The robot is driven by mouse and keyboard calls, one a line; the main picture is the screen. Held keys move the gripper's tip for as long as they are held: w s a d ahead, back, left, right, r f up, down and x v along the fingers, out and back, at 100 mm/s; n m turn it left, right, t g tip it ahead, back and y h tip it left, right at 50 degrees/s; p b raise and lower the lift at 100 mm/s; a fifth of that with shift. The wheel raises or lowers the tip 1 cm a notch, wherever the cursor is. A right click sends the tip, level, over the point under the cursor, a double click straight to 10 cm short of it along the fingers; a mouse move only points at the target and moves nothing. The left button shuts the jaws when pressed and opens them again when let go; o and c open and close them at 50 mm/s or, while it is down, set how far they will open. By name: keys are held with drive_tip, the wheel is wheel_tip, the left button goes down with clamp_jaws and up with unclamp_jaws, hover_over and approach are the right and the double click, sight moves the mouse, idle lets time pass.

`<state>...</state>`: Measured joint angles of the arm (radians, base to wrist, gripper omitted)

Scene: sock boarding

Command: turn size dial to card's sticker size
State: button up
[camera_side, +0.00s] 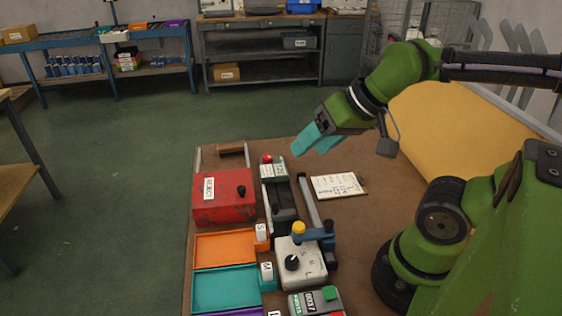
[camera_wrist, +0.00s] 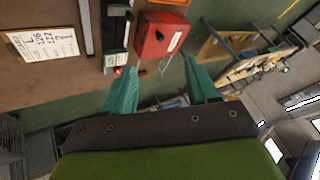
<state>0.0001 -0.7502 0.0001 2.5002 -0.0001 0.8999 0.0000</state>
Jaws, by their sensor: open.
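The size dial (camera_side: 292,262) is a black knob on a pale grey box near the front of the bench. Small marks sit around it, but I cannot tell which size its pointer is on. The card (camera_side: 338,185) lies flat on the bench behind and right of the dial. It also shows in the wrist view (camera_wrist: 46,44), with dark and blue handwriting too small to read surely.
A red box labelled REJECT (camera_side: 223,202) stands at left. An orange tray (camera_side: 224,247) and a teal tray (camera_side: 224,288) lie in front of it. A yellow-topped blue lever (camera_side: 312,233) stands close behind the dial. A grey device with a green button (camera_side: 314,301) is in front.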

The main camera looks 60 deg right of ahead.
drive_tip(key=shift+c, duration=0.2)
drive_tip(key=shift+a, duration=0.2)
drive_tip(key=shift+c, duration=0.2)
drive_tip(key=n+g+h, duration=0.2)
drive_tip(key=n+g, duration=0.5)
drive_tip(key=n, duration=1.2)
hover_over(291, 260)
wheel_tip(291, 260, down, 4)
wheel_tip(291, 260, down, 16)
drive_tip(key=shift+r, duration=0.1)
clamp_jaws()
